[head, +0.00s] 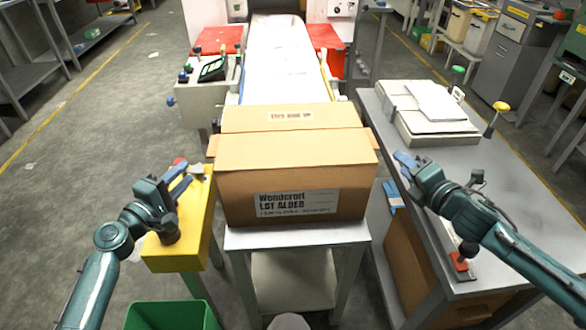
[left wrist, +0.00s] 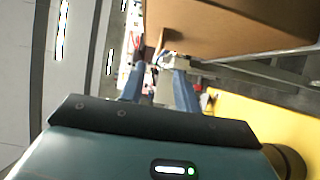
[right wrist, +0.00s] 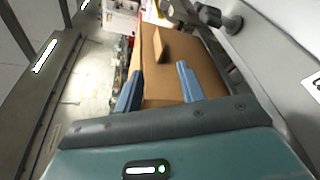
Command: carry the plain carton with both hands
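A brown carton (head: 290,190) with a printed white label on its front stands on a small grey stand. A raised brown panel with a "THIS SIDE UP" label (head: 291,116) is behind its top; I cannot tell whether it is a flap or another carton. A small tab juts from the carton's side in the left wrist view (left wrist: 160,43) and in the right wrist view (right wrist: 158,45). My left gripper (head: 188,178) is open and empty, left of the carton and apart from it. My right gripper (head: 403,162) is open and empty, right of the carton and apart from it.
A yellow stand (head: 165,258) is below my left gripper. A grey table (head: 480,165) with a paper-topped tray (head: 430,125) is at right. A conveyor (head: 283,60) runs behind the carton. A green bin (head: 170,316) is at front left. Open floor lies at left.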

